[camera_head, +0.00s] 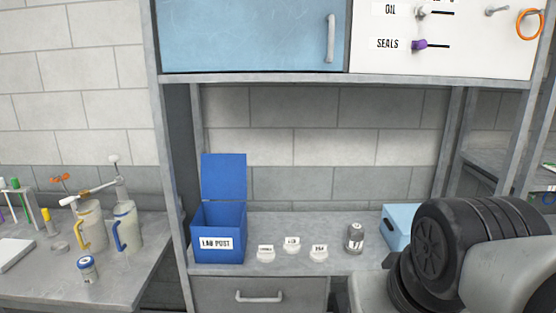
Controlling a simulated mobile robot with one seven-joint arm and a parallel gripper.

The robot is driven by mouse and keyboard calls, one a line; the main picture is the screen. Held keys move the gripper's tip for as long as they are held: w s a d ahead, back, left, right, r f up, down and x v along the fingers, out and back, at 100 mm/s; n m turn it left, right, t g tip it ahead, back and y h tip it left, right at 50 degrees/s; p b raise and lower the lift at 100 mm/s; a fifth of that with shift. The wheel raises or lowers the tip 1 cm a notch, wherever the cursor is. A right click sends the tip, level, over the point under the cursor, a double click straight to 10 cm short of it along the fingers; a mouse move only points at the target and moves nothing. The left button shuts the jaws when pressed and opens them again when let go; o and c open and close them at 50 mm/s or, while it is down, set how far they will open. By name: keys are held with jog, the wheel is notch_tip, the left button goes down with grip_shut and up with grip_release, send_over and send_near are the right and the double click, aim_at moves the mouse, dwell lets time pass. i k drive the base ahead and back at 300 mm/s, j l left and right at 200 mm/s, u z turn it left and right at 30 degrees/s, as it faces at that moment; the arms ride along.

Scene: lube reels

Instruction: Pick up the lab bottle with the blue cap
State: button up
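A small bottle (88,270) with a pale body, a blue band and a blue-tinged cap stands upright on the left grey bench, near its front edge. It is small in the picture, and its cap colour is hard to make out. My gripper is not in view, and no fingers show near either bottle.
Two jugs with handles (127,228) stand behind the small bottle. A tube rack (20,200) is at far left. An open blue LAB POST box (218,232), several small labelled dishes (291,245) and a light blue box (398,226) are on the middle bench. A cabinet (250,35) hangs above.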

aim_at(89, 275)
jog(key=u, duration=1.65)
jog(key=i+j+z, duration=0.15)
jog(key=i+j, duration=0.15)
jog(key=i, duration=0.35)
jog(key=i+j+z, duration=0.2)
jog(key=i+j, duration=0.15)
jog(key=i, duration=0.3)
jog(key=i+j+z, duration=0.15)
jog(key=i+j, duration=0.3)
jog(key=i, duration=0.15)
